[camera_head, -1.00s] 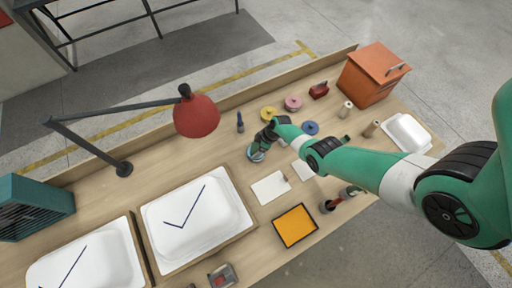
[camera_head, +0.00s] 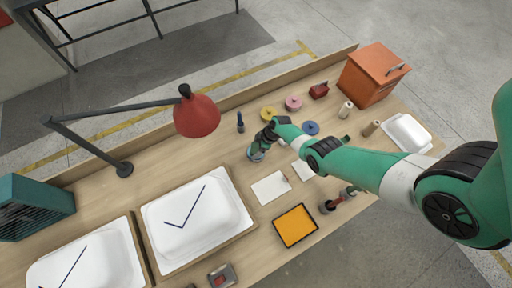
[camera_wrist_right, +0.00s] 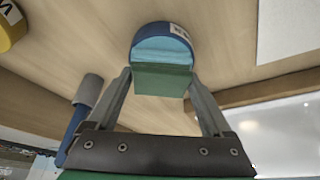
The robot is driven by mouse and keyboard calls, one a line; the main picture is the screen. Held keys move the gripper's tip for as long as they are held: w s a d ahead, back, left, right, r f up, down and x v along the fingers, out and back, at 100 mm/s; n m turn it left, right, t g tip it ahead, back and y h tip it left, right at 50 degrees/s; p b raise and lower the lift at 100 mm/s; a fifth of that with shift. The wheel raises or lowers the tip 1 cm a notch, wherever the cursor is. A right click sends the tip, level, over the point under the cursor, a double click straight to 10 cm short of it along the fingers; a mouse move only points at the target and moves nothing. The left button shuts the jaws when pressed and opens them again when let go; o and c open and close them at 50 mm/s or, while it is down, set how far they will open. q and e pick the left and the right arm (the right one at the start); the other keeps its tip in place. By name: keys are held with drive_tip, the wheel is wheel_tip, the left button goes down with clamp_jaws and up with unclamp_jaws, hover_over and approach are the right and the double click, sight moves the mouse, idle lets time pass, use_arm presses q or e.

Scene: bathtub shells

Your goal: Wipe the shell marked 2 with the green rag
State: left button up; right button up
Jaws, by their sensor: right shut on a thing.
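Two large white shells stand at the lower left in the head view, a left one (camera_head: 88,272) and a right one (camera_head: 215,215). Each bears dark tick-like lines; I can read no number 2. My right gripper (camera_head: 256,152) is low over the table, above and right of the right shell. In the right wrist view my right gripper (camera_wrist_right: 162,82) is shut on a green piece (camera_wrist_right: 162,81). A blue rounded thing (camera_wrist_right: 165,40) with a white label is directly behind it; I cannot tell whether they are joined, or whether the green piece is the rag. My left gripper is not in view.
A red lamp (camera_head: 197,116) overhangs the back of the table. Yellow (camera_head: 268,113), pink (camera_head: 293,103) and blue (camera_head: 311,128) rolls lie beyond my right gripper. An orange tray (camera_head: 295,226) and a white card (camera_head: 270,187) lie nearer. An orange box (camera_head: 370,75) stands at the back right.

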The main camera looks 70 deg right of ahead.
sight(256, 148)
drive_tip(key=shift+r+p, duration=3.4)
drive_tip(key=shift+r, duration=0.1)
